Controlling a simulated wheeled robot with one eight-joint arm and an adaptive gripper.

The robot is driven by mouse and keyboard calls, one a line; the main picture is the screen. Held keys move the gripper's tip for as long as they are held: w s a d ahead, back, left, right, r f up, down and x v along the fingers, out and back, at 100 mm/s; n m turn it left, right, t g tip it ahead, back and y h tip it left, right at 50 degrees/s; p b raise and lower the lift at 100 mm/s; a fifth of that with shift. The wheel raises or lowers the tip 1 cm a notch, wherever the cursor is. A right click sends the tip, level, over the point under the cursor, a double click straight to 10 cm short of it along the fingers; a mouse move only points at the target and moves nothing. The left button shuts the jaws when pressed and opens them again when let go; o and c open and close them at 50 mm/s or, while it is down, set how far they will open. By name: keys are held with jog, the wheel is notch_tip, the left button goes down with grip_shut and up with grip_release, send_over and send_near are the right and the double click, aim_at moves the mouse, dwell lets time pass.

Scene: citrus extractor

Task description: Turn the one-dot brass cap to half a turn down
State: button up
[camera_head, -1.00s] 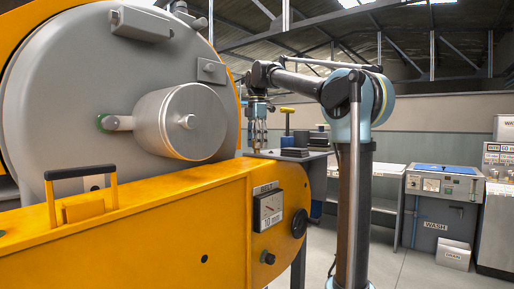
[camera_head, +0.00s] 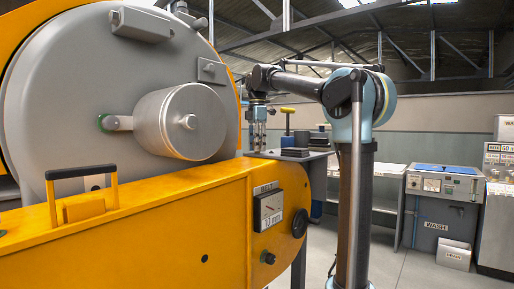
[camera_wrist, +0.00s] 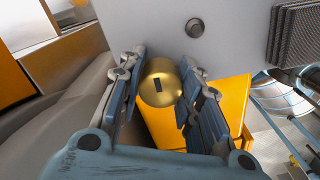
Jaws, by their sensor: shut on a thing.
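A round brass cap (camera_wrist: 160,84) with a small dark rectangular mark on its face sits between my gripper's fingers in the wrist view. My gripper (camera_wrist: 158,72) is shut on it, with one jointed blue-grey finger on each side. I cannot make out a dot on the cap. In the head view my gripper (camera_head: 258,140) points down just right of the big grey drum (camera_head: 75,95). The cap itself cannot be made out in that view.
A silver cylinder (camera_head: 180,122) juts from the drum. A grey panel with a round bolt (camera_wrist: 195,27) lies near the fingers.

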jog(key=m, duration=0.3)
jog(key=shift+w+m, duration=0.1)
jog(key=shift+m, duration=0.3)
jog(key=m, duration=0.4)
jog(key=shift+m, duration=0.3)
jog(key=m, duration=0.4)
jog(key=shift+w+m, duration=0.1)
jog(key=shift+m, duration=0.2)
jog(key=m, duration=0.4)
jog(key=shift+m, duration=0.3)
jog(key=m, duration=0.9)
jog(key=shift+d, duration=0.1)
jog(key=m, duration=0.4)
jog(key=shift+m, duration=2.4)
